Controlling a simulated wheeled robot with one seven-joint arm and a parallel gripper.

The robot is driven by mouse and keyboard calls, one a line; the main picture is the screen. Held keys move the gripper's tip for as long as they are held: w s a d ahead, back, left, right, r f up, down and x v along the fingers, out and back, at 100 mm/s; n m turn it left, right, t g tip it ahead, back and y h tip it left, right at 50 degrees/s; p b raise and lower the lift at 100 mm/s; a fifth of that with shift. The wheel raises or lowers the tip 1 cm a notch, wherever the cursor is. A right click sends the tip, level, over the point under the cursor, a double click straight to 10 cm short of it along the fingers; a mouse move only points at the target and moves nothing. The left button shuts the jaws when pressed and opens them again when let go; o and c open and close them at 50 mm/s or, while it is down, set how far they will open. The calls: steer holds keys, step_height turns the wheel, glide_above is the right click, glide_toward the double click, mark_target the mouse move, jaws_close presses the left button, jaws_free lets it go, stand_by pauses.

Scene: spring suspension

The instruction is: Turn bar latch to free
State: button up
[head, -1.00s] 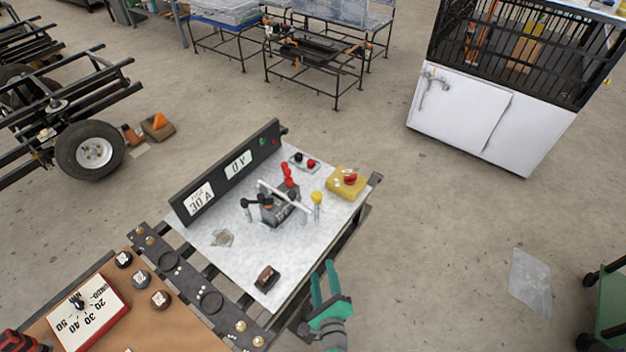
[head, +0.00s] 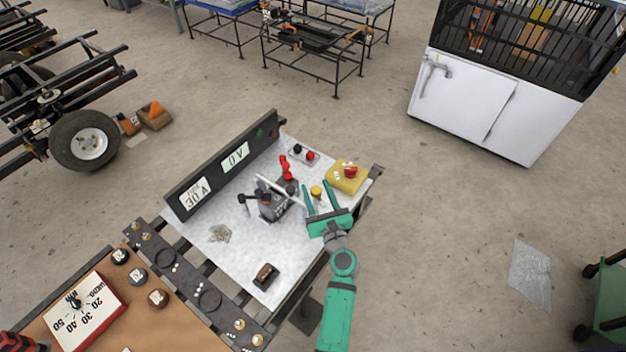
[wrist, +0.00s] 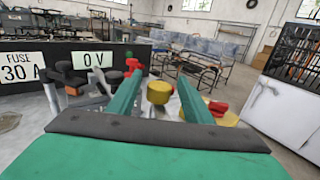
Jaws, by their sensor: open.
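A grey clamp-like device (head: 270,208) with a black-knobbed lever and a red handle (head: 284,165) stands on the light metal table. A pale bar (head: 280,190) runs diagonally across it; I take this for the bar latch. A yellow knob (head: 316,191) stands by the bar's right end. My green gripper (head: 319,196) is open above the table's right side, its fingers pointing away from me, on either side of the yellow knob in the picture. In the wrist view the yellow knob (wrist: 159,92) shows between the two fingers, apart from both. I cannot tell the exact depth between them.
A yellow box with a red button (head: 347,175) sits just right of the gripper. A black panel (head: 222,165) with labels stands along the table's back left. A small dark block (head: 265,275) lies near the front edge. Open floor lies to the right.

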steer(key=x, duration=0.4)
steer(key=shift+w+a, duration=0.1)
steer(key=c, duration=1.1)
